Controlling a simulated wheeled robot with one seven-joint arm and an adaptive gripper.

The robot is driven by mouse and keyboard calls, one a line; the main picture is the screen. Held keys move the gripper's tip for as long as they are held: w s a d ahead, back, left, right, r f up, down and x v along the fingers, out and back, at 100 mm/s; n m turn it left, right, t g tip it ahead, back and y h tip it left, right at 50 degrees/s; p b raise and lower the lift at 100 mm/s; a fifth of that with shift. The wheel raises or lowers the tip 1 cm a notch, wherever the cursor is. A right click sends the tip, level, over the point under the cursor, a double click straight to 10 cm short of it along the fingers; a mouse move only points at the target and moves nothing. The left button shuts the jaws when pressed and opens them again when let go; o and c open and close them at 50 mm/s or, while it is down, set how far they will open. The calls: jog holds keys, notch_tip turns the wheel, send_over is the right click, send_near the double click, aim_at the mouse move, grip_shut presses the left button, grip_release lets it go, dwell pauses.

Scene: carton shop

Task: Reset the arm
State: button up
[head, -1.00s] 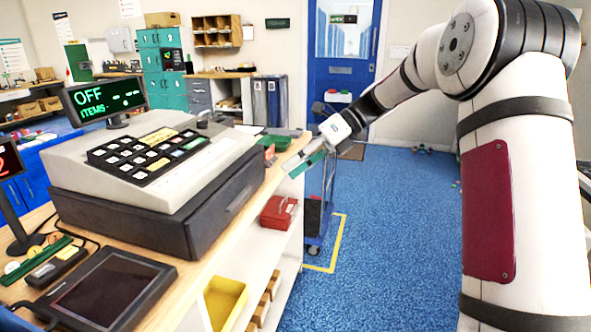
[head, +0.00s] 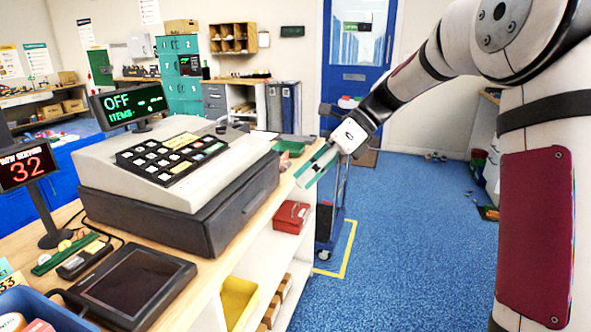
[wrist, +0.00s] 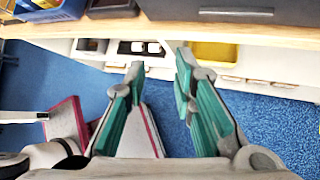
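My gripper (head: 312,168) hangs at the end of my outstretched arm, beside the right edge of the wooden counter (head: 205,280) and to the right of the cash register (head: 170,165) in the head view. In the wrist view my gripper (wrist: 158,62) has its two teal-padded fingers apart, with nothing between them. The counter edge (wrist: 110,32) and the white shelf below it lie beyond the fingertips.
A yellow bin (head: 238,300) and a red box (head: 291,216) sit on the shelves under the counter. A trolley (head: 330,225) stands beyond my gripper, near a blue door (head: 355,75). The blue floor (head: 410,240) to the right is largely clear.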

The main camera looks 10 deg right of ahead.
jog(key=s+a+r+n+t+h+p, duration=0.1)
jog(key=s+r+n+h+p, duration=0.15)
jog(key=s+n, duration=0.55)
jog(key=s+a+r+n+h+p, duration=0.1)
jog(key=s+r+n+h+p, duration=0.2)
jog(key=s, duration=0.8)
jog(key=s+d+n+t+h+p, duration=0.1)
jog(key=s+d+n+t+h, duration=0.2)
jog(key=s+n, duration=0.9)
jog(key=s+d, duration=0.1)
jog(key=s, duration=0.2)
jog(key=shift+f+n+h+p, duration=0.25)
jog(key=shift+n+h+p, duration=0.05)
jog(key=shift+n+h, duration=0.1)
